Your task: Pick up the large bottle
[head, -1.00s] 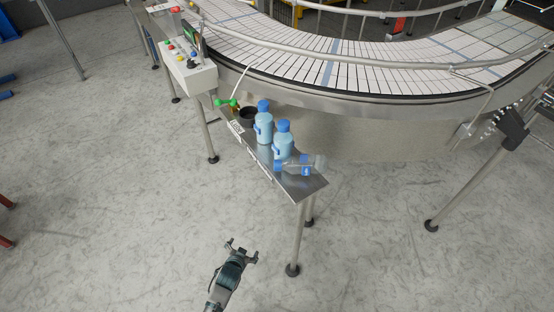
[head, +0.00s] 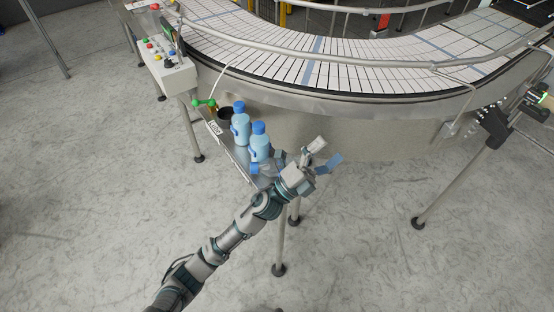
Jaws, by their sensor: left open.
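Two light-blue bottles with blue caps stand upright on a narrow metal shelf (head: 236,155) beside the conveyor: a rear bottle (head: 241,128) and a front bottle (head: 260,146). A clear bottle (head: 279,160) with blue parts lies on its side at the shelf's near end, mostly hidden behind my left gripper. I cannot tell from size alone which one is the large bottle. My left gripper (head: 322,156) is open and empty, to the right of the bottles and over the shelf's near end, fingers pointing right. My right gripper is out of view.
A curved conveyor (head: 350,68) with a metal rail runs behind the shelf. A control box (head: 168,68) with coloured buttons stands at the left. A dark cup (head: 225,113) and a green-handled item (head: 204,103) sit at the shelf's far end. The floor in front is clear.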

